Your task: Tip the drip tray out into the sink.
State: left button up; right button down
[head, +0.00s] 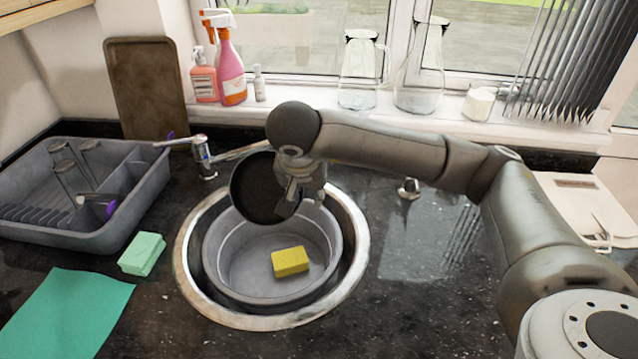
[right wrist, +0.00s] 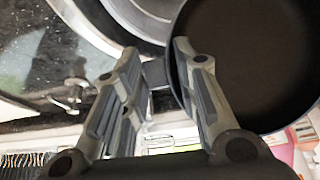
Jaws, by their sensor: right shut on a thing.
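The drip tray (head: 257,190) is a dark, round, shallow dish. It is tilted steeply on its side above the back of the sink (head: 362,240), and its dark inner face shows. My right gripper (head: 299,197) is shut on the tray's right edge in the head view. In the right wrist view the tray (right wrist: 245,60) fills the upper right beside the fingers (right wrist: 157,68). A grey round bowl (head: 222,262) sits in the steel-rimmed sink with a yellow sponge (head: 290,262) in it. No liquid is visible. My left gripper is not in view.
The tap (head: 203,158) stands just left of the tray. A grey dish rack (head: 95,238), a green sponge (head: 142,253) and a teal cloth (head: 70,310) lie to the left. Spray bottles (head: 231,70) and glass carafes (head: 358,75) line the sill.

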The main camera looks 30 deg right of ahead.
jog(key=g+y+p, duration=0.1)
jog(key=p, duration=0.1)
jog(key=w+d+f+g+y+p, duration=0.1)
jog(key=p, duration=0.1)
jog(key=shift+w+g, duration=0.2)
jog(key=shift+g, duration=0.1)
jog(key=shift+w+d+f+p, duration=0.1)
jog(key=shift+f+p, duration=0.1)
jog(key=shift+p, duration=0.15)
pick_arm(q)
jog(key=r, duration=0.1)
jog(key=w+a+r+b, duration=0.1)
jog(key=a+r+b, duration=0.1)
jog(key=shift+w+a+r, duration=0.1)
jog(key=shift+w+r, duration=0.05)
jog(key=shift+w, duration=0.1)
pick_arm(e)
jog(key=g+y, duration=0.1)
jog(key=f+g+y, duration=0.1)
jog(key=g, duration=0.1)
jog(key=w+f+g+y, duration=0.1)
jog(key=g+y, duration=0.1)
jog(key=shift+d+f, duration=0.2)
jog(key=shift+d, duration=0.15)
